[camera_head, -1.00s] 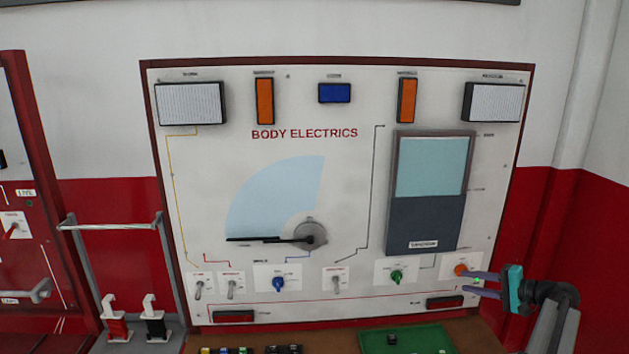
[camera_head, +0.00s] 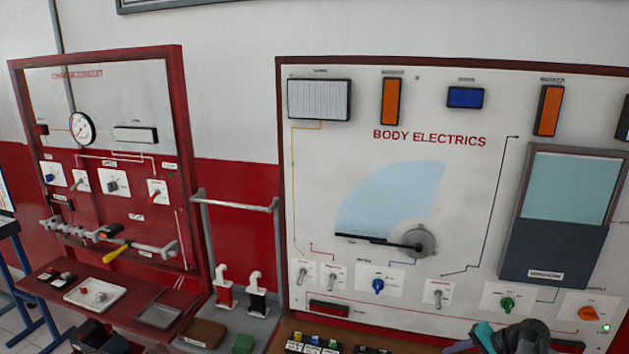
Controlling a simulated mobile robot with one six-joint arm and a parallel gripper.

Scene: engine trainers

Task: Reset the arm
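My arm shows at the bottom right of the head view, in front of the lower right part of the white BODY ELECTRICS panel (camera_head: 460,180). A teal part of my gripper (camera_head: 484,338) shows beside a dark joint. The gripper's fingers are mostly hidden or cut off at the bottom edge, so I cannot tell whether it is open or shut. The orange knob (camera_head: 588,313) on the panel is to the right of the arm, apart from it. The green knob (camera_head: 507,303) is just above the arm.
A red-framed trainer board (camera_head: 184,130) with a gauge stands at the left, with trays (camera_head: 88,294) on its shelf. A grey stand (camera_head: 275,250) with two white-hooked items is between the boards. Small coloured parts (camera_head: 313,343) lie on the bench below the panel.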

